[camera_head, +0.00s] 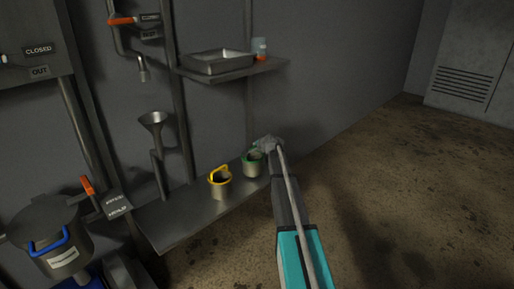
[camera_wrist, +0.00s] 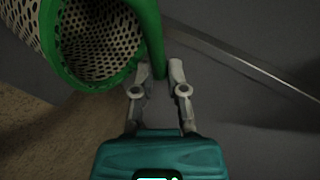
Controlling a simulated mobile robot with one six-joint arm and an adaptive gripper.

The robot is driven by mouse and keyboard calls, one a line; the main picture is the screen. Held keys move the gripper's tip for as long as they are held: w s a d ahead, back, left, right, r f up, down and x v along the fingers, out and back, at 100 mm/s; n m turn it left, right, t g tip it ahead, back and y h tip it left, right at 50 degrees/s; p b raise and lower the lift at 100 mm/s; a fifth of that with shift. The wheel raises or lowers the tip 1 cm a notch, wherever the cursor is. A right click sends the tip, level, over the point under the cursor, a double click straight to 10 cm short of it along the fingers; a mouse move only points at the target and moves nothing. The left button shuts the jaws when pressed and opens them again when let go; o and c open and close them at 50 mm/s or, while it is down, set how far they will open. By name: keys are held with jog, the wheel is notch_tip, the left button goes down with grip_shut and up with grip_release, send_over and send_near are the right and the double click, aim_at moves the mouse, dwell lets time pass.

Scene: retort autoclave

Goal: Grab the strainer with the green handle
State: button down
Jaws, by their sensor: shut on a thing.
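The strainer with the green handle (camera_head: 252,166) is at the right end of the low metal shelf, beside a like strainer with a yellow handle (camera_head: 220,183). In the wrist view the green strainer (camera_wrist: 98,35) shows large at the upper left, with a perforated metal wall and a green rim. Its green handle (camera_wrist: 155,40) comes down between the fingertips of my gripper (camera_wrist: 160,78). My gripper is shut on the handle. In the head view my gripper (camera_head: 268,145) is at the strainer's upper right and partly hidden by my arm.
The low shelf (camera_head: 180,215) runs along the wall. An upper shelf (camera_head: 240,72) holds a metal tray (camera_head: 217,62) and a small jar (camera_head: 260,48). A funnel (camera_head: 154,120) and pipes stand at the left, with a lidded pot (camera_head: 50,235) below. The floor (camera_head: 400,180) at right is clear.

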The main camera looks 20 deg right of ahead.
jog(key=w+d+r+p+v, duration=0.1)
jog(key=d+r+p+v, duration=0.1)
jog(key=p+v, duration=0.8)
jog(key=shift+d+v, duration=0.45)
jog(key=shift+v, duration=3.2)
